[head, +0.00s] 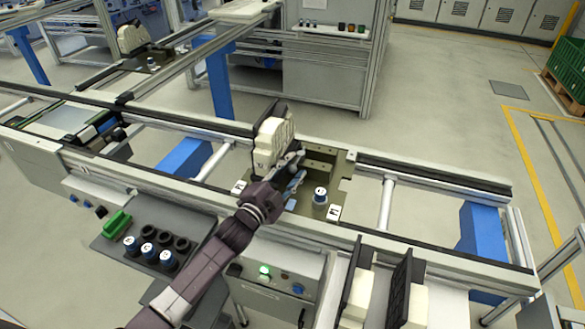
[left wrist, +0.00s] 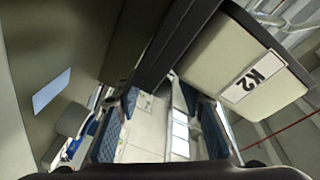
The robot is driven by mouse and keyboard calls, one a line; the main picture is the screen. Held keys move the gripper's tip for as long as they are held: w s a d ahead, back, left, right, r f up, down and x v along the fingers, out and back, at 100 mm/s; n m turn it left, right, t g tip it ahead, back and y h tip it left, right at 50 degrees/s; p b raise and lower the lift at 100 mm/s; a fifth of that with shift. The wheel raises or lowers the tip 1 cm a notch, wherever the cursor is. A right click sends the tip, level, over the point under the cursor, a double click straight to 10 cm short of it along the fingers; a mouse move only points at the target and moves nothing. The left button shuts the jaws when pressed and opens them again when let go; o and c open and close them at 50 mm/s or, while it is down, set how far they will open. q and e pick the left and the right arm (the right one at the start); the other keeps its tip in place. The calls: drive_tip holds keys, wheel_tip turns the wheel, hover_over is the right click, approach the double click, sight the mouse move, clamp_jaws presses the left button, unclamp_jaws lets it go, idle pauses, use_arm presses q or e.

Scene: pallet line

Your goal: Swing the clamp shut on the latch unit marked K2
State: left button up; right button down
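The cream block with a dark edge (head: 273,140) stands upright on the far side of the pallet plate (head: 318,167) in the head view. In the left wrist view a cream block (left wrist: 262,85) with a dark bar beside it carries the label K2 (left wrist: 250,78). My left gripper (head: 294,183) is low over the plate, just in front of the upright block. In the left wrist view its blue-padded fingers (left wrist: 160,135) are apart, with nothing seen between them. Whether a finger touches the block cannot be told. My right gripper is not in view.
A blue cylinder with a white top (head: 320,196) stands on the plate, right of my gripper. A white tag (head: 333,212) is near it. Two black and cream upright parts (head: 385,295) stand at the front. A tray (head: 150,237) holds several cylinders and a green part.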

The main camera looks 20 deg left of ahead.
use_arm(q)
drive_tip(key=shift+c, duration=0.4)
clamp_jaws()
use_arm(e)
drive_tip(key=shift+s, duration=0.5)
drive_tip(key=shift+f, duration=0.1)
